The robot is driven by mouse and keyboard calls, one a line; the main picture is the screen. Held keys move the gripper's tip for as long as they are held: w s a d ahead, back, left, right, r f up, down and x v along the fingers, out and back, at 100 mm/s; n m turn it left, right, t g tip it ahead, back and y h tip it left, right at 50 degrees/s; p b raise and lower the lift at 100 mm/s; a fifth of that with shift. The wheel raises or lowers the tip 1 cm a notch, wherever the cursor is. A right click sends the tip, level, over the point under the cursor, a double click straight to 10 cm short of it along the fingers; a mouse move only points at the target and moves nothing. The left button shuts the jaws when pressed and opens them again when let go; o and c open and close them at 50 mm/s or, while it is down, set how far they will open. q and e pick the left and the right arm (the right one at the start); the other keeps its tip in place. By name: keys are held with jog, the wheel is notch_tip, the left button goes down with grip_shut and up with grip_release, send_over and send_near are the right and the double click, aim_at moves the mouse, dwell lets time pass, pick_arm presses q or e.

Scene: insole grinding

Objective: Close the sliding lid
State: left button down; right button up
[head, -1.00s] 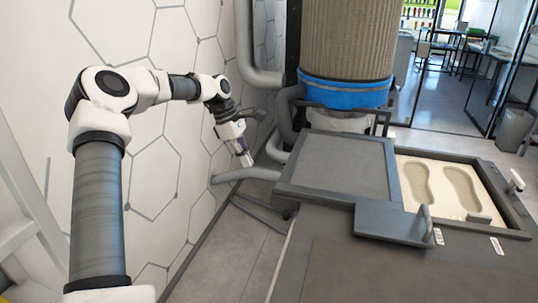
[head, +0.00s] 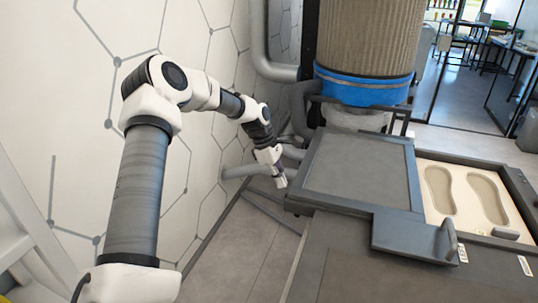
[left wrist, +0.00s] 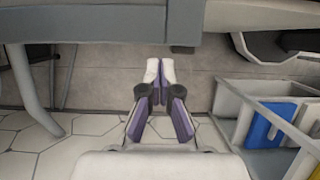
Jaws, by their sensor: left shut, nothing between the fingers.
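The sliding lid (head: 362,169) is a flat grey panel with a dark frame on top of the machine in the head view. It lies to the left of the open compartment, where a cream block with two insole shapes (head: 463,196) shows. A grey plate with an upright handle (head: 447,237) sits at the lid's front right corner. My left gripper (head: 281,183) is just left of the lid's left edge, apart from it, pointing down. In the left wrist view its fingers (left wrist: 160,68) are together and empty. My right gripper is not in view.
A large tan filter drum with a blue band (head: 366,84) stands behind the lid. Grey pipes (head: 247,171) run along the hexagon-patterned wall at left. A rack with blue and yellow pieces (left wrist: 272,125) shows at right in the left wrist view.

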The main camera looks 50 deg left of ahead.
aim_at(414, 211)
pick_arm(q)
jog(key=shift+w+d+f, duration=0.1)
jog(key=shift+w+d, duration=0.15)
jog(key=shift+d, duration=0.15)
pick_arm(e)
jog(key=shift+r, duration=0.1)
pick_arm(q)
jog(key=shift+d, duration=0.1)
